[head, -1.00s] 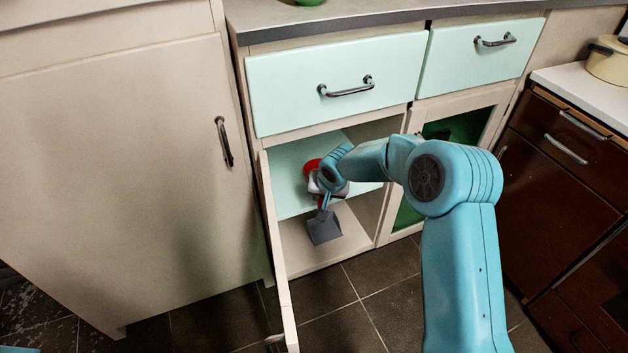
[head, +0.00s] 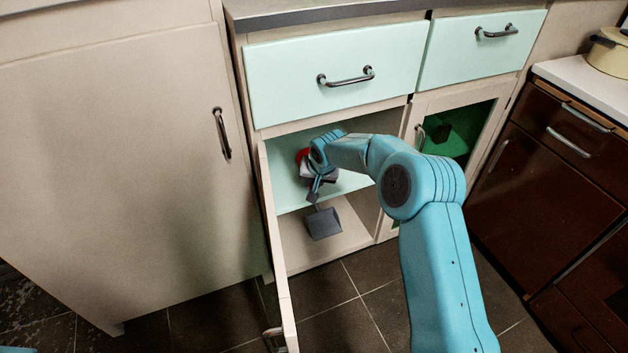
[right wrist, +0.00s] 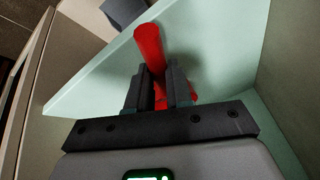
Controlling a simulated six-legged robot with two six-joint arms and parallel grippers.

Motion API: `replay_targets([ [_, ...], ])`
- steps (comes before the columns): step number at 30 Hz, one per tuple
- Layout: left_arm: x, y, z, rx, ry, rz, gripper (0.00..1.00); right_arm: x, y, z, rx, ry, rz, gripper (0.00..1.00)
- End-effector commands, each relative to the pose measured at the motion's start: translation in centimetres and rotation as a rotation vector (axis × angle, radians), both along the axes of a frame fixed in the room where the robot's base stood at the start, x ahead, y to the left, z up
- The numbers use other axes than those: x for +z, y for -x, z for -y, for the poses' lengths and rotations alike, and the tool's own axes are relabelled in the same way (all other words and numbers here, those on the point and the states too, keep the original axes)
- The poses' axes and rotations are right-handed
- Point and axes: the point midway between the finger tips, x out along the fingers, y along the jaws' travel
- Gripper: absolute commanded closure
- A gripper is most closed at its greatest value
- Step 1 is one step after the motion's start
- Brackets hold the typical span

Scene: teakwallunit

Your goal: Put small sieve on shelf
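The small sieve is a red thing with a red handle (right wrist: 150,48), which runs between the two dark fingers of my right gripper (right wrist: 158,88) in the right wrist view. The fingers press close on both sides of it. In the head view a bit of red (head: 303,155) shows beside my right wrist, and my right gripper (head: 314,188) is in the open cabinet, over the front of the mint shelf (head: 290,188). The sieve's bowl is hidden, and I cannot tell whether it touches the shelf. My left gripper is out of view.
A grey scoop-like object (head: 323,223) is on the cabinet floor below the shelf. The open cabinet door (head: 276,250) stands to the left of the opening. A mint drawer (head: 335,80) is above. The shelf looks clear to the right of the gripper.

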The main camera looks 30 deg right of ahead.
Motion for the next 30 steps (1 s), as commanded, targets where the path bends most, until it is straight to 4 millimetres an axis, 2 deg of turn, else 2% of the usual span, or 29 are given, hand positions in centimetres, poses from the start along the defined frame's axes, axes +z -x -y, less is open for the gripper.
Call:
replay_targets([
  [1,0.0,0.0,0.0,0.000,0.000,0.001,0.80,0.0,0.0,0.0,0.000,0.000,0.000,0.64],
  [2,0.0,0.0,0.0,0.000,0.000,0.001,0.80,0.0,0.0,0.0,0.000,0.000,0.000,0.55],
  [10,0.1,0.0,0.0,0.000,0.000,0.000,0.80,0.0,0.0,0.0,0.000,0.000,0.000,0.55],
  [14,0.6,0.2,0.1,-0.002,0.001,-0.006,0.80,1.0,0.2,0.0,0.000,0.000,0.001,0.55],
  [24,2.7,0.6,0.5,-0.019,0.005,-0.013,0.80,7.9,3.5,-0.2,0.001,0.001,0.001,0.55],
  [30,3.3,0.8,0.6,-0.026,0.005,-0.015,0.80,10.5,4.8,-0.3,0.001,0.001,-0.001,0.55],
])
